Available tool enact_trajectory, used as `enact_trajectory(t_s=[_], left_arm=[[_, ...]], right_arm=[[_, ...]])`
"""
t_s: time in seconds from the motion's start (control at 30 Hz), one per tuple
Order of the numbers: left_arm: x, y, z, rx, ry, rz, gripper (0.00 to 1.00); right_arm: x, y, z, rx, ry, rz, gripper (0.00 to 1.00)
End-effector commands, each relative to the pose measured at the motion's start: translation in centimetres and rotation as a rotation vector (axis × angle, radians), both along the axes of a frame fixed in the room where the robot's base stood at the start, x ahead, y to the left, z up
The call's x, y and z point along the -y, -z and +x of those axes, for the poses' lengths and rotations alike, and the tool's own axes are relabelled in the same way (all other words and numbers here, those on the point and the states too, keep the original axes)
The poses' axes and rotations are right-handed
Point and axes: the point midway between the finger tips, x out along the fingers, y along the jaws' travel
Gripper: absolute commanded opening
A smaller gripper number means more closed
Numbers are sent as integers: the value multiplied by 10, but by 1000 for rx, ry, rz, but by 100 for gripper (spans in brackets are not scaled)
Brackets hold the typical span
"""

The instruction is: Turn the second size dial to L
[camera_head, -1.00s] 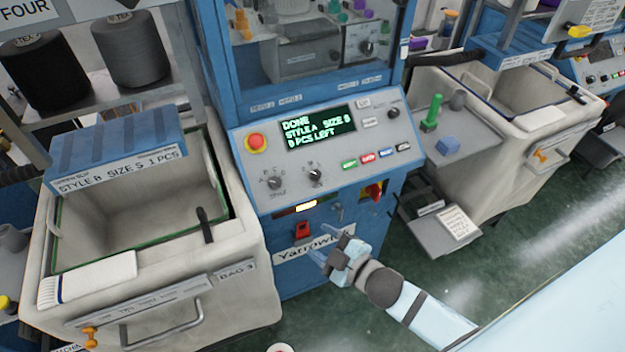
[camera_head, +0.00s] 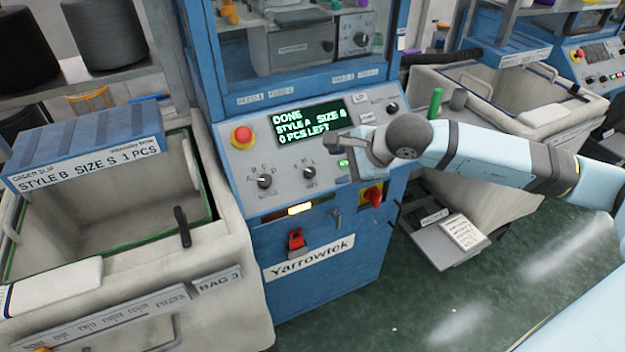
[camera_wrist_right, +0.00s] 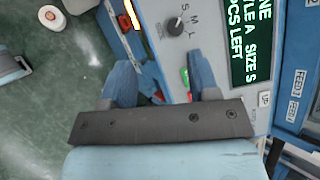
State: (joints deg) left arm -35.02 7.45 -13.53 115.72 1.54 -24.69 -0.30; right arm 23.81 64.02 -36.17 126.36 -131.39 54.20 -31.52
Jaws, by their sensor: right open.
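The size dial (camera_head: 309,172) is a small dark knob on the sloped grey panel of the blue machine, right of the lettered style dial (camera_head: 264,181). In the right wrist view the size dial (camera_wrist_right: 175,27) has letters beside it, S and M readable; its exact pointer direction is hard to tell. The green display (camera_head: 310,124) reads DONE, STYLE A, SIZE S, 0 PCS LEFT. My right gripper (camera_head: 345,145) is open and empty over the panel, right of the size dial and apart from it. It hides part of the button row. My left gripper is not in view.
A red stop button (camera_head: 242,137) sits at the panel's left. A red rotary switch (camera_head: 372,196) is below my right gripper. A pale bin (camera_head: 225,265) with a blue order slip holder (camera_head: 85,147) stands left. Another pale bin (camera_head: 540,130) stands right. Green floor lies in front.

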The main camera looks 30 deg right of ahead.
Motion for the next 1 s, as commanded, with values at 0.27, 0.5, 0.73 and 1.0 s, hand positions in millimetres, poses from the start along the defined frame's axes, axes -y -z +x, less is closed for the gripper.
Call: enact_trajectory(t_s=[0.27, 0.5, 0.73, 1.0], left_arm=[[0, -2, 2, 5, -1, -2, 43], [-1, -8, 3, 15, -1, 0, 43], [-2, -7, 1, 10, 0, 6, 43], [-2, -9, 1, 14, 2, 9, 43]], right_arm=[[17, 0, 15, 57, 12, -119, 55], [4, 32, 45, 54, 12, -113, 55], [-8, 66, 77, 55, 13, -114, 55], [-15, 88, 96, 55, 12, -114, 55]])
